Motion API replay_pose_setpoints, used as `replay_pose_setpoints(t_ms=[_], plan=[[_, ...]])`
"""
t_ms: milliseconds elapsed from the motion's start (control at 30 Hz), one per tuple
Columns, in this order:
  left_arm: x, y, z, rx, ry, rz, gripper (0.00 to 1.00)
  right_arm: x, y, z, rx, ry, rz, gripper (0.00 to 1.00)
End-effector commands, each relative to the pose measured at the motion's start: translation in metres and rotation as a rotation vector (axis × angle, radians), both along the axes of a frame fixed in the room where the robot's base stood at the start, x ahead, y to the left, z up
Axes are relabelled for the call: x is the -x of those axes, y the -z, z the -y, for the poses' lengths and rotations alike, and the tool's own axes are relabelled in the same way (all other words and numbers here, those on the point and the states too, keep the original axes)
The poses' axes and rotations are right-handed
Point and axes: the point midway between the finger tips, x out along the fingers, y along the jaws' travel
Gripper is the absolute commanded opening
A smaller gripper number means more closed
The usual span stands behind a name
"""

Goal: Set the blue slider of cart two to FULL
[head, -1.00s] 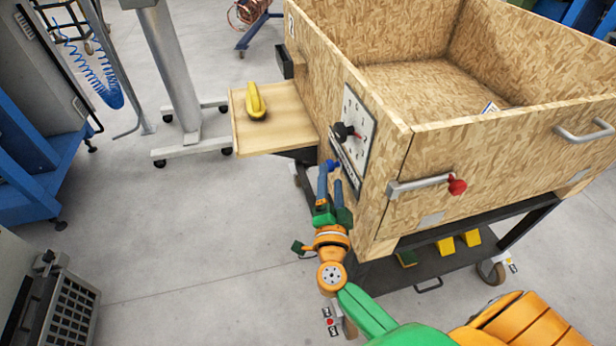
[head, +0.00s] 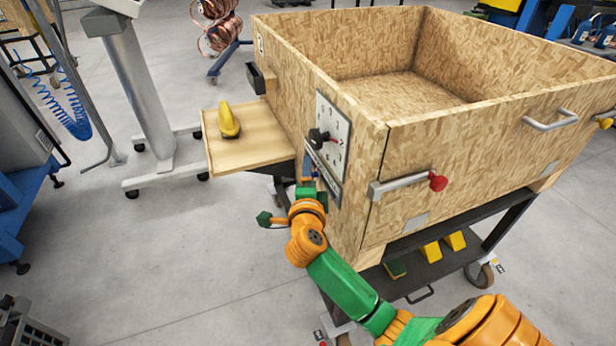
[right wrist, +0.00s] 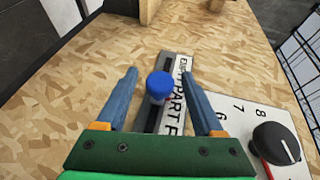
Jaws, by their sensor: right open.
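The blue slider knob (right wrist: 159,84) stands on a dark slot in a plate (right wrist: 178,100) on the cart's wooden side wall. The plate's lettering reads EMPTY, PART and an F cut off by my gripper. The knob is beside the stretch between EMPTY and PART. My right gripper (right wrist: 160,75) is open, with one finger on each side of the knob and a gap at both sides. In the head view my right gripper (head: 311,172) is at the wall below the dial and largely hides the knob. My left gripper is not in view.
A numbered dial (head: 333,140) with a black knob (head: 318,137) is close beside the slider. A wooden side shelf (head: 250,150) with a yellow object (head: 229,121) juts out left. A latch with a red knob (head: 438,183) is on the adjacent wall. Open floor lies left.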

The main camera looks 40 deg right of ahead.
Motion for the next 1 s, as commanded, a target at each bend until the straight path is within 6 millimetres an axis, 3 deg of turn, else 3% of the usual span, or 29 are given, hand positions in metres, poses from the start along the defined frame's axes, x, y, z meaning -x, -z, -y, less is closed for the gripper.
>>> replay_pose_setpoints(t_ms=[33,200,300,1000], plan=[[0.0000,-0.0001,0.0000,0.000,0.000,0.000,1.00,0.0001,0.0000,-0.0001,0.000,0.000,0.000,0.67],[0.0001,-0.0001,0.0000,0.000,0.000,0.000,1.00,0.0002,0.0000,-0.0003,0.000,0.000,0.000,0.21],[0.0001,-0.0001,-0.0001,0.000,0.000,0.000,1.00,0.0003,0.0000,-0.0003,0.000,0.000,0.000,0.00],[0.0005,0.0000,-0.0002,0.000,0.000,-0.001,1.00,0.0004,0.0004,-0.0005,-0.001,0.000,-0.001,0.00]])
